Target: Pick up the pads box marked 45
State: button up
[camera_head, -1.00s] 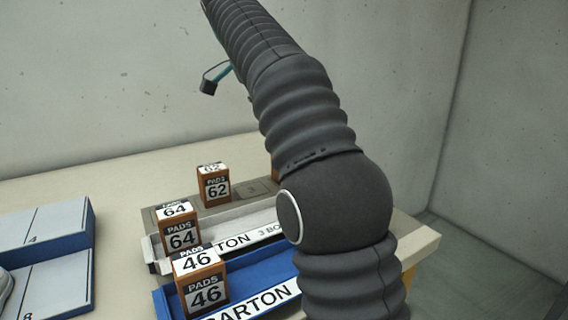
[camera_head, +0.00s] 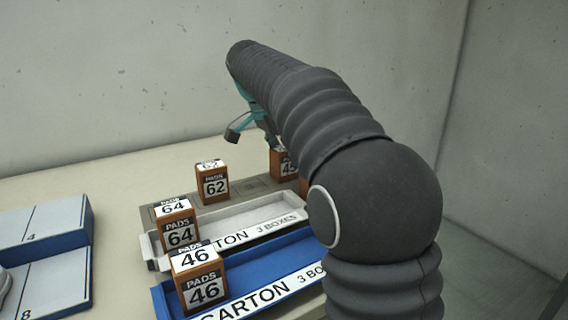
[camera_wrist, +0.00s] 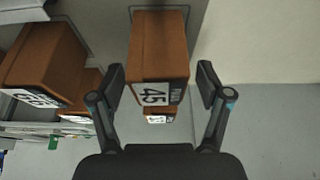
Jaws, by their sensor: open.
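The brown pads box marked 45 (camera_head: 283,163) stands at the back right of the table in the head view, partly behind my arm. In the wrist view the box marked 45 (camera_wrist: 158,48) lies between the fingers, its label towards the camera. My gripper (camera_wrist: 161,84) is open, with one finger on each side of the box's near end. Gaps show between the fingers and the box. In the head view the gripper is mostly hidden by the arm.
Boxes marked 62 (camera_head: 212,184), 64 (camera_head: 176,226) and 46 (camera_head: 200,282) stand left of my arm. A white carton tray (camera_head: 262,214) and a blue one (camera_head: 262,278) lie in front. In the wrist view another brown box (camera_wrist: 45,58) stands close left.

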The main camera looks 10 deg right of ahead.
jog(key=shift+d+f, duration=0.25)
jog(key=shift+f, duration=0.4)
jog(key=shift+w, duration=0.1)
jog(key=c, duration=1.3)
jog(key=shift+o, duration=0.2)
jog(key=shift+r, duration=0.1)
